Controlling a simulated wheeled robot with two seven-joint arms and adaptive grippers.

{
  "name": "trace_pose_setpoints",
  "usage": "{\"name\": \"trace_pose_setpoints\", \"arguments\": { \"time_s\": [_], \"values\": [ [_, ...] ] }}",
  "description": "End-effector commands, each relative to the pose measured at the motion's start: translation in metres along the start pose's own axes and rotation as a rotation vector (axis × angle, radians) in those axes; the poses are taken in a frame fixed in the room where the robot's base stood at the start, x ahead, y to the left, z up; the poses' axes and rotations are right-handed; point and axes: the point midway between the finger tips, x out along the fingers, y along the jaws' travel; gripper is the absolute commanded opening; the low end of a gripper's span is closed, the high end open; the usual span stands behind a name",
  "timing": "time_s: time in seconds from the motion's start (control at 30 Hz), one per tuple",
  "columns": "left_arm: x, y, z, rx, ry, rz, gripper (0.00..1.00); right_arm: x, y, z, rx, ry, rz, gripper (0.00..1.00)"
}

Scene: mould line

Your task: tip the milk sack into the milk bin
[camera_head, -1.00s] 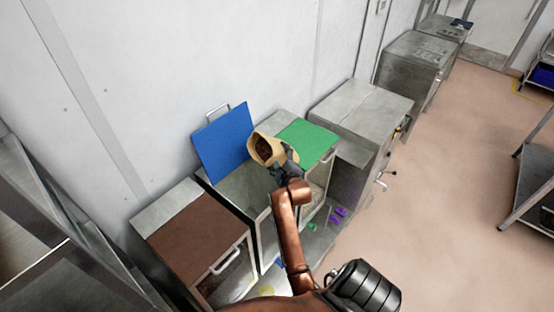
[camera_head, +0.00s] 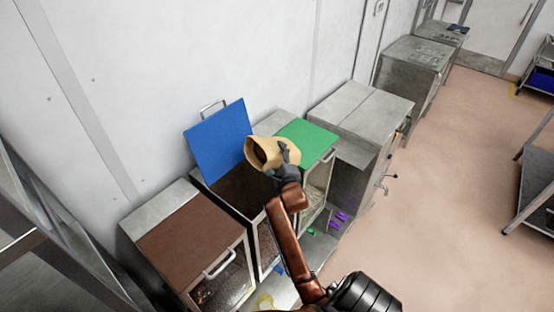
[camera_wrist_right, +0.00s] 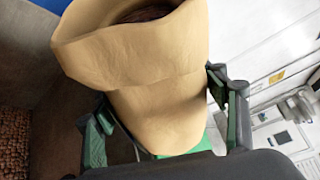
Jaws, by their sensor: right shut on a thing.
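The tan paper sack (camera_head: 274,150) is in my right gripper (camera_head: 287,166), above the right side of the open bin with the raised blue lid (camera_head: 220,140). The sack is tilted, its dark open mouth facing left. Brown material (camera_head: 240,188) covers the inside of this bin. In the right wrist view the sack (camera_wrist_right: 150,75) sits between the fingers of the gripper (camera_wrist_right: 165,125), with some dark brown contents visible in its mouth. I cannot read any label that names the bin. My left gripper is not in view.
A bin with a shut brown lid (camera_head: 190,233) stands to the left, and one with a shut green lid (camera_head: 306,138) to the right. Grey cabinets (camera_head: 362,108) continue along the wall. Coloured scoops or similar small items (camera_head: 338,219) lie low in front.

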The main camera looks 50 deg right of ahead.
Motion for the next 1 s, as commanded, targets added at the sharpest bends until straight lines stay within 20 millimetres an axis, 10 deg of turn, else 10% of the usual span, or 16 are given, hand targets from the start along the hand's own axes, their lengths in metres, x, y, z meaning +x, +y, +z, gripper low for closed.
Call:
{"name": "trace_pose_setpoints", "arguments": {
  "time_s": [1.0],
  "values": [
    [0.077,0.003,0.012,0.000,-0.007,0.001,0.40,0.002,0.019,-0.004,-0.289,-0.004,-0.127,0.09]
  ]
}}
